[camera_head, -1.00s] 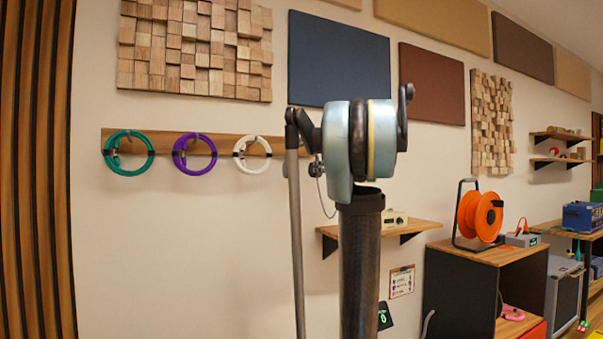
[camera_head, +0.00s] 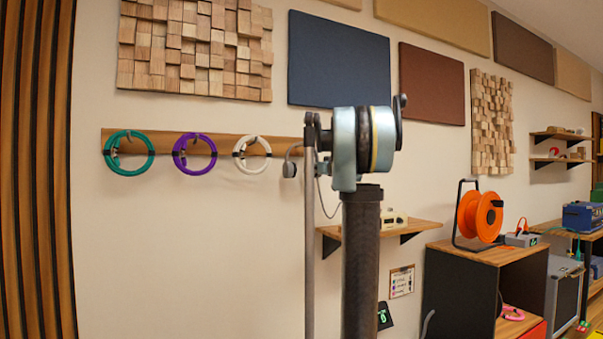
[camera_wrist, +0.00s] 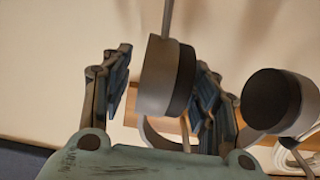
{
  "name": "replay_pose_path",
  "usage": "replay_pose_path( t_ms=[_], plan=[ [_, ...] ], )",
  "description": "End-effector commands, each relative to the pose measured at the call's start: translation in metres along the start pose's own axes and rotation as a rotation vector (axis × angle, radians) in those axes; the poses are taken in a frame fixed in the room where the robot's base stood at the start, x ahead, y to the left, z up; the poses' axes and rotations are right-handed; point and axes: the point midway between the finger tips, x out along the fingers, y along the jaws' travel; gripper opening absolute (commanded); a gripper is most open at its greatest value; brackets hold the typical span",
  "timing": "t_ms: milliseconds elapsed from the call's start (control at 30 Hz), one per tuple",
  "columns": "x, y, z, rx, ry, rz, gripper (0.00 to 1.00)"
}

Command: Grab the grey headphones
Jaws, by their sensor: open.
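The grey headphones hang by the right end of the wall rail. In the head view one grey ear cup (camera_head: 290,169) shows left of my arm, with a piece of band above it; the rest is hidden. In the wrist view a grey and black ear cup (camera_wrist: 165,78) is between the two fingers of my gripper (camera_wrist: 164,58). The other dark ear cup (camera_wrist: 279,102) is outside, to the right. The gripper is open, with a gap at the left finger. I cannot tell whether the right finger touches the near cup. In the head view the fingers are hidden behind my arm.
Green (camera_head: 129,153), purple (camera_head: 195,154) and white (camera_head: 252,155) coils hang on the wooden rail (camera_head: 226,145). A small shelf (camera_head: 412,230) is right of my arm. An orange reel (camera_head: 479,216) stands on a cabinet further right. The wall below the coils is bare.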

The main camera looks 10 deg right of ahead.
Motion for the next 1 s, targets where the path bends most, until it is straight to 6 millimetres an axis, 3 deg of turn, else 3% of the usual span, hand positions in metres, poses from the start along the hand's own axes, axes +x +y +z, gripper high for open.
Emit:
replay_pose_path(
  t_ms=[133, 400, 767, 1000],
  plan=[
    [0.0, 0.0, 0.0, 0.0, 0.0, 0.0, 0.55],
    [-0.001, 0.0, 0.0, 0.0, 0.0, 0.0, 0.0],
    [-0.001, 0.0, -0.005, 0.0, 0.0, 0.0, 0.0],
    [-0.001, 0.0, -0.039, 0.0, 0.0, 0.0, 0.0]
  ],
)
